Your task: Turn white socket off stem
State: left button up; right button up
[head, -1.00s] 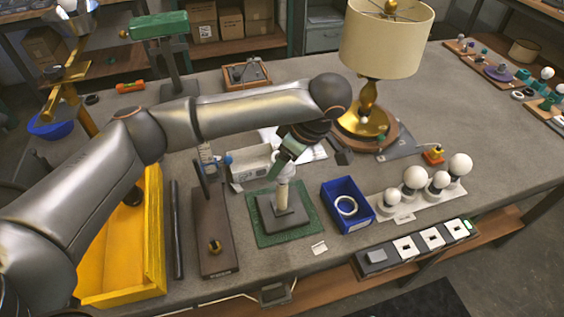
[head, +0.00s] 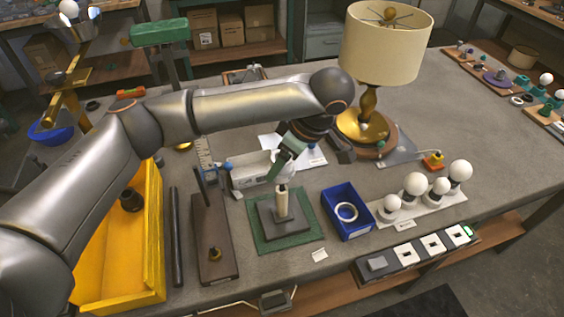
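A cream stem (head: 282,204) stands upright on a dark square base, which rests on a green mat (head: 256,238) at the middle front of the table. A dark tip shows at the top of the stem. My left gripper (head: 284,168) comes down from above, right over the stem. A pale, rounded piece, seemingly the white socket (head: 287,161), shows at its fingers, which partly hide it. The gripper looks shut on this piece, just above the stem top; whether they still touch is too small to tell. My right gripper is not in view.
A blue bin (head: 347,211) with a white ring stands right of the mat. White bulbs (head: 415,184) stand on a strip beyond it. A brown board (head: 213,240) with a post and a yellow tray (head: 118,250) lie left. A lamp (head: 387,45) stands behind.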

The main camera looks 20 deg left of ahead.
aim_at(275, 158)
pick_arm(q)
jog(key=shift+r, duration=2)
